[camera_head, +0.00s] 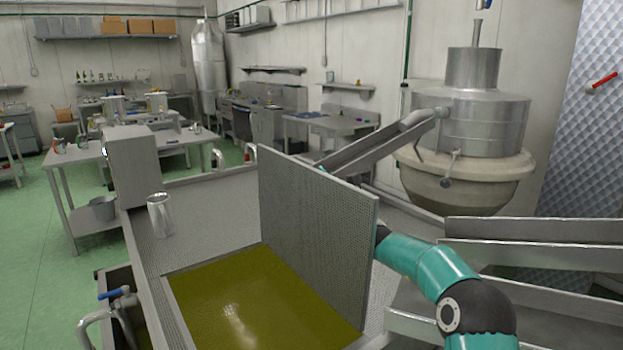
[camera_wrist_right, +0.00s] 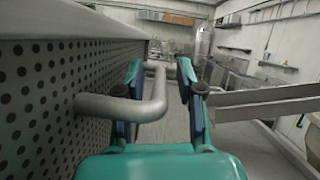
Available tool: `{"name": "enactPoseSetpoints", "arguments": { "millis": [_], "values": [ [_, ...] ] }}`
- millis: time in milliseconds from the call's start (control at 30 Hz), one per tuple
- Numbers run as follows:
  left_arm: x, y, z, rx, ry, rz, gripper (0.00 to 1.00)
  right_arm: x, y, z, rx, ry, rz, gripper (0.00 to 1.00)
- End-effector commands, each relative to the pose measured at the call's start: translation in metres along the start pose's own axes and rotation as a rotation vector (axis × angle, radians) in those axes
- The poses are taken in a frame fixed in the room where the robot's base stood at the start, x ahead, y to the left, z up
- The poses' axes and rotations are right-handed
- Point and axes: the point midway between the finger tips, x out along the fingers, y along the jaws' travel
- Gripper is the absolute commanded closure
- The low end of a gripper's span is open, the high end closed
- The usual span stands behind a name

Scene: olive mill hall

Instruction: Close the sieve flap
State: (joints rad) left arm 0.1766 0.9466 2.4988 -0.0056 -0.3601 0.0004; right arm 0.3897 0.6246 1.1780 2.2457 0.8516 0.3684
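The sieve flap (camera_head: 315,235) is a grey perforated panel standing upright at the right edge of a rectangular opening showing yellow-green oil (camera_head: 255,300). In the right wrist view, the flap's perforated face (camera_wrist_right: 55,90) fills the left side, and a bent grey bar handle (camera_wrist_right: 155,98) sticks out from it. My right gripper (camera_wrist_right: 164,88) is open, with its fingers apart on either side of part of the handle; a gap shows by the right finger. In the head view my teal right arm reaches behind the flap, which hides the gripper. My left gripper is not in view.
A metal cup (camera_head: 160,215) stands on the perforated deck left of the opening. A blue-handled tap (camera_head: 118,297) is at the lower left. A sloping metal chute (camera_head: 375,150) runs behind the flap to a large steel vessel (camera_head: 470,120). Metal troughs (camera_head: 530,232) lie at the right.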

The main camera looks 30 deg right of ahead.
Motion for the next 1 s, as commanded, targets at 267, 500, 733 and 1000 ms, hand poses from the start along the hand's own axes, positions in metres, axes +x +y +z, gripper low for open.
{"name": "enactPoseSetpoints", "arguments": {
  "millis": [267, 500, 733, 1000],
  "values": [
    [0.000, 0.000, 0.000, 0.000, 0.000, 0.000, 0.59, 0.000, 0.001, 0.000, 0.000, -0.001, 0.001, 0.86],
    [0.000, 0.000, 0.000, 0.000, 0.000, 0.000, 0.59, 0.001, 0.001, 0.000, 0.000, -0.001, 0.002, 1.00],
    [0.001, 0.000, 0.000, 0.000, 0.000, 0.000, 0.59, 0.001, 0.010, 0.001, -0.001, -0.001, 0.003, 1.00],
    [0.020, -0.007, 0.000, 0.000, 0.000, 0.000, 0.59, 0.000, 0.017, 0.000, -0.052, -0.002, 0.022, 1.00]
  ]
}}
